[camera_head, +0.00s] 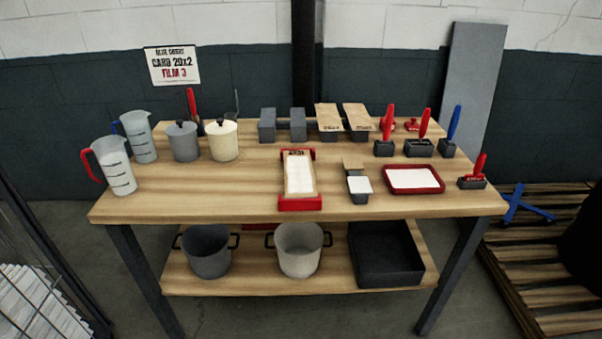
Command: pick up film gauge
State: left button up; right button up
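I cannot tell for certain which thing is the film gauge. Several small tools stand at the right of the wooden table (240,192). A red-handled tool (388,118) and another red-handled tool (424,122) stand upright in dark blocks, with a small red piece (412,125) behind them. A blue-handled tool (454,122) stands in a block further right. A short red-handled tool (479,166) sits in a dark block near the right edge. Neither of my grippers is in view.
Measuring jugs (115,166), lidded pots (223,142), grey boxes (267,126), a red-ended frame (299,203) and a red tray (413,191) occupy the tabletop. The front left is clear. Buckets (299,252) and a black bin (385,256) fill the lower shelf. A sign (172,66) hangs behind.

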aim_at(476, 176)
jog(key=i+z, duration=0.15)
jog(key=i, duration=0.3)
jog(key=i+j+z, duration=0.15)
jog(key=i, duration=0.3)
jog(key=i+j+z, duration=0.15)
jog(key=i, duration=0.3)
